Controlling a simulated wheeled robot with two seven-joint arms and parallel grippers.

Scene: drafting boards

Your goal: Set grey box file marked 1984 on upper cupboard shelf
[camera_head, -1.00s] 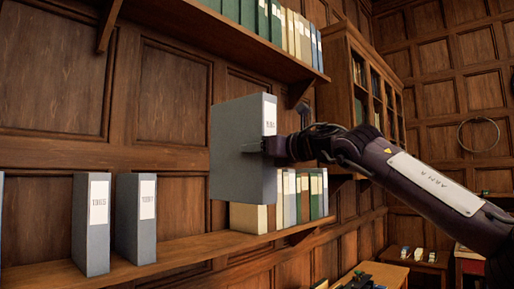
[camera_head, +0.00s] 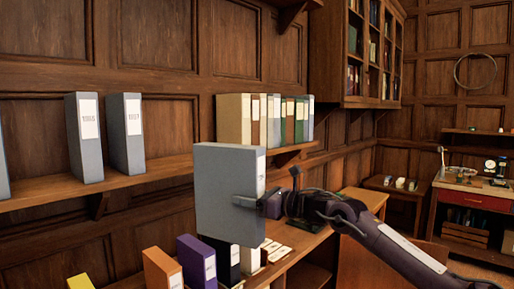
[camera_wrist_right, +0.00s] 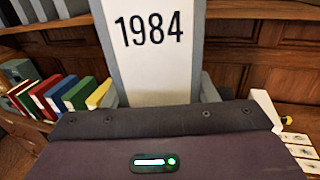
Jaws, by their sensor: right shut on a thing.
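My right gripper (camera_head: 256,202) is shut on a grey box file (camera_head: 222,190), which it holds upright in the air by its spine side. In the right wrist view the box file's white label (camera_wrist_right: 150,45) reads 1984, between the grey fingers. The file hangs in front of the long wall shelf and the lower counter, touching neither as far as I can tell. A wall cupboard (camera_head: 345,55) with several book-filled shelves hangs at the upper right, beyond the file. My left gripper is not in view.
The wall shelf (camera_head: 135,186) bears grey files marked 1955 (camera_head: 86,140) and 1977 (camera_head: 127,135), a gap, then a row of files (camera_head: 234,118). Below, yellow, orange (camera_head: 160,268), purple and black files stand. A workbench (camera_head: 470,185) is at the far right.

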